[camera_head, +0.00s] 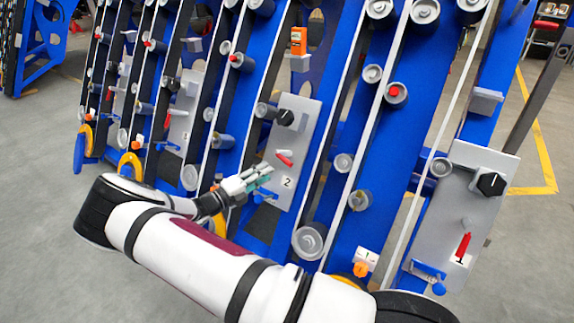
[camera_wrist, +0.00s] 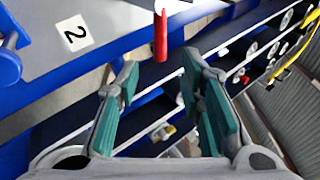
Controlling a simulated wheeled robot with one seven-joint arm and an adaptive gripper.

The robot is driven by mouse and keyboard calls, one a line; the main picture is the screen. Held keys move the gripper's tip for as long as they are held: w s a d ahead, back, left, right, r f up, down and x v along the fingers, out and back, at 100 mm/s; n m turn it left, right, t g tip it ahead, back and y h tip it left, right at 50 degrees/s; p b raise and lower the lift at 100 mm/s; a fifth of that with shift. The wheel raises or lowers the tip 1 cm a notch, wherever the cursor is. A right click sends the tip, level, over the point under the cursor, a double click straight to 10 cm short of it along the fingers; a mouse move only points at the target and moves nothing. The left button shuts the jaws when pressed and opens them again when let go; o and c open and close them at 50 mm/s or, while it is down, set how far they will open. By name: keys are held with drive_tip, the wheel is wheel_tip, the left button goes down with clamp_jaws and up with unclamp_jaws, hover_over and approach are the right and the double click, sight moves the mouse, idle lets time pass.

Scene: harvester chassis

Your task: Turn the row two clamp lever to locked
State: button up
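The row two clamp lever (camera_head: 284,158) has a red handle and sits on a grey plate (camera_head: 307,130) above a white "2" label (camera_head: 287,183). In the wrist view the red handle (camera_wrist: 160,36) stands at the top centre, between and just beyond my fingertips, with a clear gap on both sides. The "2" label (camera_wrist: 75,34) shows at the upper left there. My gripper (camera_head: 268,173) is at the plate, just below the lever; its green-padded fingers (camera_wrist: 160,66) are open and empty. The lever's pivot is not visible in the wrist view.
A black knob (camera_head: 284,117) is above the lever on the same plate. The row one plate (camera_head: 440,225) at the right has its own red lever (camera_head: 463,247) and black knob (camera_head: 490,184). Blue beams, rollers and belts surround the plates. Open floor lies at the left.

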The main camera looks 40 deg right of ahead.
sight(287, 160)
drive_tip(key=d+b, duration=0.1)
drive_tip(key=d, duration=0.5)
drive_tip(key=w+d+b, duration=0.1)
drive_tip(key=d, duration=0.3)
drive_tip(key=shift+d+r+b, duration=0.1)
drive_tip(key=shift+r+b, duration=0.05)
drive_tip(key=shift+b, duration=0.15)
clamp_jaws()
